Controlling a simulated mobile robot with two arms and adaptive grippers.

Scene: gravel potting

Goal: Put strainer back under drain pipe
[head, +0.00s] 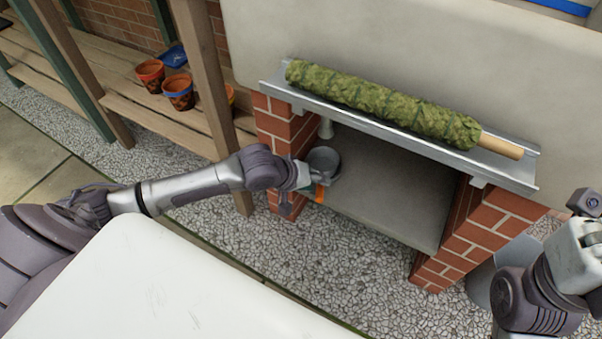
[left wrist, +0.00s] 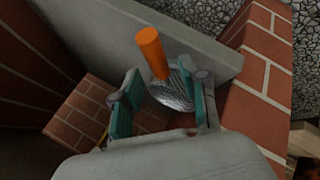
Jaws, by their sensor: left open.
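The strainer has a grey bowl (head: 323,158) and an orange handle (head: 320,193). In the head view the bowl is just below the drain pipe (head: 326,128) at the left end of the trough. In the left wrist view its mesh bowl (left wrist: 173,92) shows between the fingers, with the orange handle (left wrist: 150,52) pointing up and away. My left gripper (head: 308,183) is open at the strainer; its two teal-padded fingers (left wrist: 163,102) stand apart around the bowl. Whether they touch it is unclear. My right arm shows at the right edge, but its fingers are not visible.
A metal trough (head: 400,140) with a mossy pole (head: 385,105) spans brick pillars (head: 285,125). A grey slab (head: 385,185) lies between them. Terracotta pots (head: 179,94) stand on a wooden shelf at the left. A white surface (head: 150,290) is in front.

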